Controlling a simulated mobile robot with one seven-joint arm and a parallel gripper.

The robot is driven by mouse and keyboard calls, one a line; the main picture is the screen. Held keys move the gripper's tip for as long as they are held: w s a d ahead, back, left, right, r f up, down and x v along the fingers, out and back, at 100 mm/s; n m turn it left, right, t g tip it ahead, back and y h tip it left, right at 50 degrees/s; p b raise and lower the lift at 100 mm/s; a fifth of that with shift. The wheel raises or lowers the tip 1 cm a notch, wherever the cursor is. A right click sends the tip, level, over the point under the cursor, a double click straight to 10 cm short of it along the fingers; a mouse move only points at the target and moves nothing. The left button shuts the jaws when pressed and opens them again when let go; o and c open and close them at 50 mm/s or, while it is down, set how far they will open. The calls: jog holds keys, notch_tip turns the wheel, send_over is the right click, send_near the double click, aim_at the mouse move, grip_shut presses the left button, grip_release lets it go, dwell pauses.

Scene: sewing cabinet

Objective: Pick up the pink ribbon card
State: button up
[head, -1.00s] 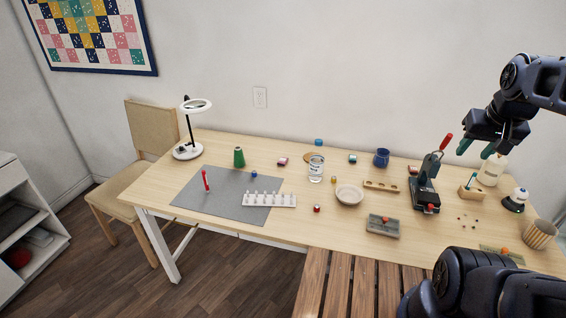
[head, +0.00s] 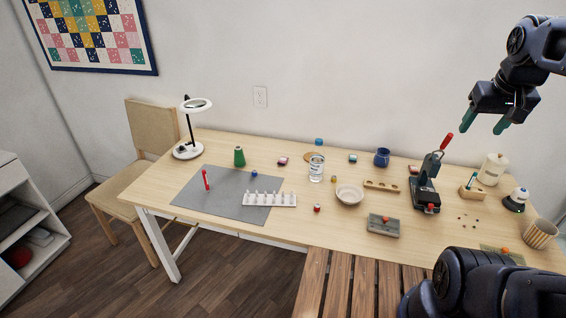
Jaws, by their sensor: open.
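A small pink item (head: 283,160), which looks like the pink ribbon card, lies on the table behind the grey mat, right of the green thread cone (head: 239,157). It is too small to make out in detail. My gripper (head: 483,127) is open and empty. It hangs in the air above the right side of the table, well to the right of the pink item, with its fingers pointing down.
The wooden table (head: 220,144) holds a ring lamp (head: 190,140), a grey mat (head: 228,188), a white spool rack (head: 269,199), a glass jar (head: 316,168) and a bowl (head: 349,194). A black press (head: 426,185) with a red handle stands below my gripper.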

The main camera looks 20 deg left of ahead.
jog(key=w+a+r+n+h, duration=0.1)
jog(key=w+a+r+n, duration=0.1)
jog(key=w+a+n, duration=0.45)
jog(key=w+a+r+n+h, duration=0.1)
jog(key=w+r+n+h, duration=0.2)
jog(key=w, duration=0.6)
jog(key=w+a+n+t, duration=0.3)
jog(key=w+a+n, duration=0.6)
jog(key=w+a, duration=0.3)
jog(key=w+a+f+n+t+y, duration=0.25)
jog(key=a+n, duration=0.55)
jog(key=a, duration=1.3)
jog(key=w+a+f+n+t+y, duration=0.1)
jog(key=a+f+n+t, duration=0.5)
jog(key=a, duration=1.4)
jog(key=n+g, duration=0.2)
jog(key=g, duration=0.1)
send_near(282, 160)
jog(key=v, duration=0.2)
jog(key=shift+s+a+m+t, duration=0.1)
jog(key=shift+s+m+t, duration=0.15)
jog(key=shift+s, duration=0.2)
jog(key=shift+w+f, duration=0.1)
jog(key=shift+f, duration=0.4)
jog(key=x, duration=1)
jog(key=shift+w+d+r, duration=0.15)
jog(key=shift+w+d, duration=0.05)
jog(key=shift+w, duration=0.15)
jog(key=c, duration=1.1)
